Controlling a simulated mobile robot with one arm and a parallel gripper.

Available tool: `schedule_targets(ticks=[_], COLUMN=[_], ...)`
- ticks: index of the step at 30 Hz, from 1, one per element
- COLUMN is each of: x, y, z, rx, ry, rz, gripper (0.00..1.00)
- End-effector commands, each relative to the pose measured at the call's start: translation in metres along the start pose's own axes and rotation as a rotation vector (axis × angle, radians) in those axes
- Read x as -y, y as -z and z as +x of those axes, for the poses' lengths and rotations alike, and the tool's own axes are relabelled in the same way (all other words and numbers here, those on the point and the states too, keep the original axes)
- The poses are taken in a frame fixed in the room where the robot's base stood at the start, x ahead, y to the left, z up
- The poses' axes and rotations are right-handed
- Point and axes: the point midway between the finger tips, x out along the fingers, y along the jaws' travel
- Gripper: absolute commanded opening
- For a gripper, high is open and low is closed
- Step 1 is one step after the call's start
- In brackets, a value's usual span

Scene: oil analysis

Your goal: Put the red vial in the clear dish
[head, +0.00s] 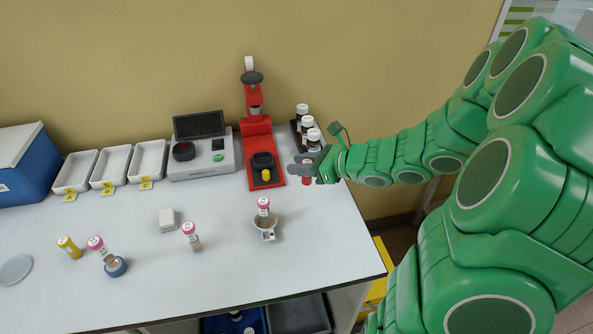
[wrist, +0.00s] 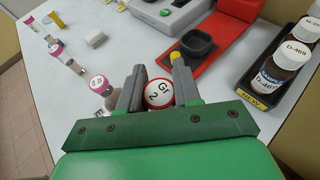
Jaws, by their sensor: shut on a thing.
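The red vial (head: 306,181) is between the fingers of my gripper (head: 304,168), at the right side of the white table. In the wrist view, my gripper (wrist: 158,92) is shut on the red vial (wrist: 159,94), whose white top with a red edge reads "Gr 2". The fingers hide its sides. It looks upright; I cannot tell whether its bottom touches the table. A shallow round pale, clear-looking dish (head: 15,270) lies at the table's far left, well away from my gripper. It looks empty.
Dark bottles (head: 308,126) stand in a rack just behind my gripper. A red press (head: 259,150) and a grey device (head: 201,150) stand at the back.

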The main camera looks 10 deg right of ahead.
Motion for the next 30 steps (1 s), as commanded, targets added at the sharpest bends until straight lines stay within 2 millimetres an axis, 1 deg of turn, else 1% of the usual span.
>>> schedule_targets(ticks=[9,14,17,20,26,30], x=[0.0,-0.002,-0.005,-0.01,-0.021,-0.032], y=[-0.005,-0.008,-0.013,-0.019,-0.034,-0.044], z=[-0.002,0.005,0.016,0.03,0.062,0.084], rx=[0.0,-0.001,-0.002,-0.004,-0.007,-0.01], ry=[-0.001,-0.013,-0.032,-0.058,-0.111,-0.15], rz=[0.0,-0.006,-0.016,-0.029,-0.056,-0.071], gripper=[0.04,0.04,0.04,0.04,0.04,0.04])
